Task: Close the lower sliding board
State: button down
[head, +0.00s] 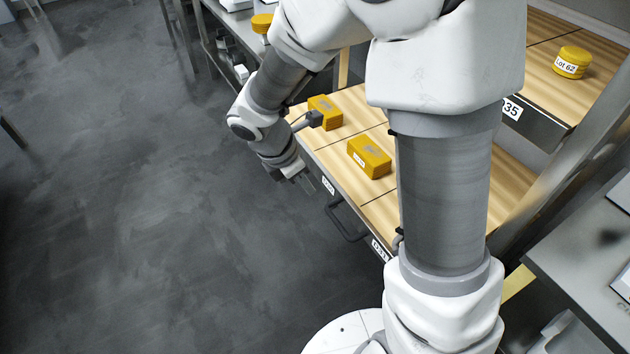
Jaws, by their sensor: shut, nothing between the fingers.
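The lower sliding board (378,212) is a light wooden board with dark seams. It sticks out from under the upper board toward the open floor. Its dark front edge carries small white labels and a dark bar handle (343,224). Two yellow cheese blocks, one farther back (324,110) and one nearer (370,157), lie on it. My gripper (308,184) is shut and empty. It appears beside the board's front edge, up and left of the handle in the picture. Whether it touches the edge cannot be told. My arm hides part of the board.
The upper board (542,88), labelled 035, holds a round yellow cheese (571,62) marked Lot 62. A metal post (565,150) and a grey shelf (590,250) stand at the right. Another rack with a yellow cheese (262,23) stands behind. The dark floor (130,200) at left is clear.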

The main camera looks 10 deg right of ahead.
aim_at(342, 198)
jog(key=b+x, duration=0.3)
jog(key=x, duration=0.6)
jog(key=shift+s+d+b, duration=0.1)
jog(key=shift+b, duration=0.3)
jog(key=shift+w+d+r, duration=0.1)
jog(key=shift+w+d, duration=0.1)
jog(key=shift+d, duration=0.4)
jog(key=shift+w+d+r, duration=0.1)
jog(key=shift+w+d, duration=0.1)
jog(key=shift+d, duration=0.4)
jog(key=shift+w+d+r, duration=0.1)
jog(key=shift+w+d, duration=0.1)
jog(key=shift+d, duration=0.3)
jog(key=shift+w+d+r, duration=0.1)
jog(key=shift+w+d, duration=0.05)
jog(key=shift+d, duration=0.4)
jog(key=w+d+p, duration=0.2)
jog(key=d+p, duration=0.1)
jog(key=d, duration=0.4)
jog(key=w+d+p, duration=0.2)
jog(key=d+p, duration=0.2)
jog(key=d, duration=0.3)
jog(key=w+d+p, duration=0.3)
jog(key=d, duration=0.4)
jog(key=shift+d, duration=0.45)
